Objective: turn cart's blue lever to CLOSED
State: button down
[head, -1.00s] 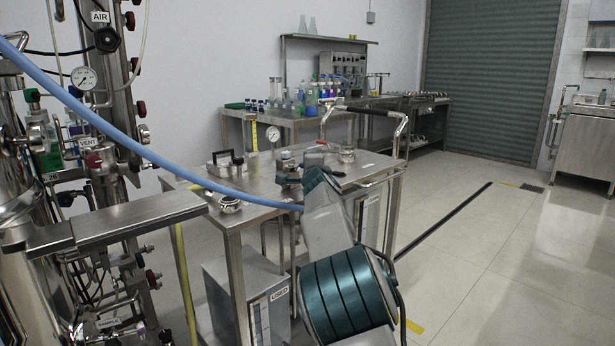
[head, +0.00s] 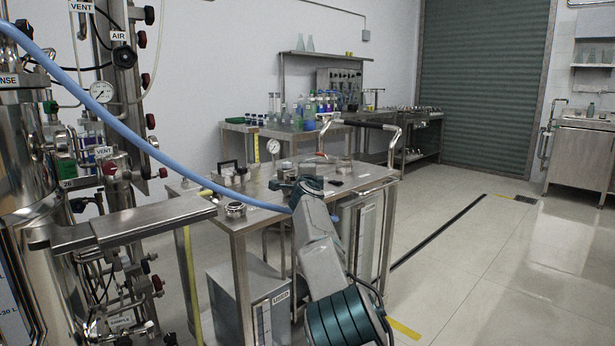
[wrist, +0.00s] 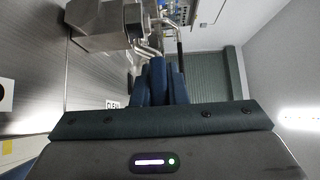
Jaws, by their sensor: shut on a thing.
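The steel cart (head: 262,192) stands in the middle of the head view. My gripper (head: 304,186) is over its near right part, with the arm reaching up from below. In the wrist view my gripper (wrist: 158,68) has its dark blue fingers close together around a narrow blue piece (wrist: 157,76), which looks like the blue lever. The fingers hide most of it, and its angle cannot be told. A small white label (wrist: 112,104), partly covered, shows left of the fingers; its wording is not fully readable. The lever cannot be made out in the head view.
A blue hose (head: 140,142) arcs from upper left towards the cart near my gripper. A piped steel skid (head: 105,180) stands close at left. A dial gauge (head: 273,146) and push handle (head: 362,123) rise from the cart. The floor at right is clear.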

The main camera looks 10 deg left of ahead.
jog(key=shift+r, duration=0.15)
jog(key=c, duration=1.8)
grip_release()
jog(key=o, duration=0.4)
jog(key=shift+c, duration=0.2)
